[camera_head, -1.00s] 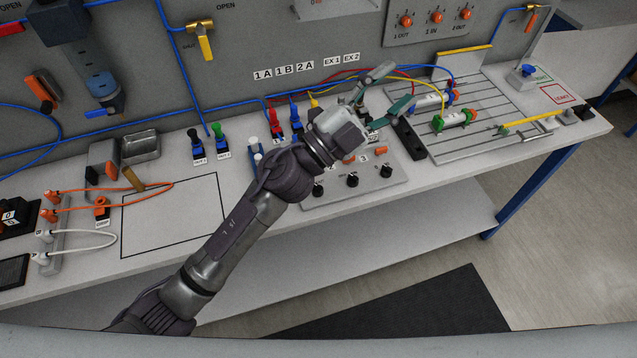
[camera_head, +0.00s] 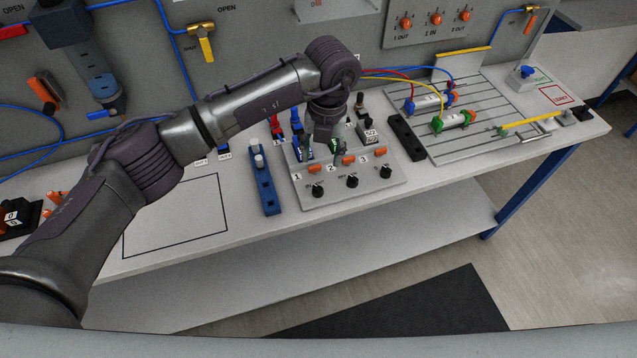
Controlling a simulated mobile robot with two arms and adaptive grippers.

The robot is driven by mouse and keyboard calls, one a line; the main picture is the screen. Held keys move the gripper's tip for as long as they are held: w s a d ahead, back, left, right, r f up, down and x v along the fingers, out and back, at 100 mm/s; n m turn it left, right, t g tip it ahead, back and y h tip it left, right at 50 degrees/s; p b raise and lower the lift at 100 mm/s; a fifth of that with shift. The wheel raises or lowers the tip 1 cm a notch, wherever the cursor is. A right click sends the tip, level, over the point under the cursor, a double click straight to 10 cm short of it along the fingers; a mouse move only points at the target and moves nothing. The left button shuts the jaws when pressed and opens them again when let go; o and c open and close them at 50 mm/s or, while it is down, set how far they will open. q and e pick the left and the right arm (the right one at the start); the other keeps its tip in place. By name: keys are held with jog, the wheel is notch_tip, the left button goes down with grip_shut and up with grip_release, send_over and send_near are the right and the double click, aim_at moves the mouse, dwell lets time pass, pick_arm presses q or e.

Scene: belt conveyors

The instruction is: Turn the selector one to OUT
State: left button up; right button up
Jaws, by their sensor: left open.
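A grey sloped control panel (camera_head: 335,194) sits on the bench at the middle of the head view. It has a front row of black knobs; the leftmost knob (camera_head: 317,191) is below the number 1. I cannot read an OUT mark beside it. An orange part (camera_head: 315,168) sits just behind this knob. My left arm comes in from the left, and my left gripper (camera_head: 320,149) points down over the back left of the panel. Its fingers are apart, behind the knob and not on it. The arm and gripper hide part of the panel's back. My right gripper is not in view.
A blue block with white pegs (camera_head: 264,190) stands just left of the panel. A black bar (camera_head: 406,137) and a slotted plate (camera_head: 480,142) with cylinders and hoses lie to the right. An outlined rectangle (camera_head: 175,253) on the left is bare.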

aim_at(318, 187)
pick_arm(q)
jog(key=f+p, duration=0.1)
jog(key=f, duration=0.3)
jog(key=f+p, duration=0.1)
jog(key=f, duration=0.3)
jog(key=f+p, duration=0.1)
jog(key=f, duration=0.3)
jog(key=shift+a, duration=0.35)
grip_shut()
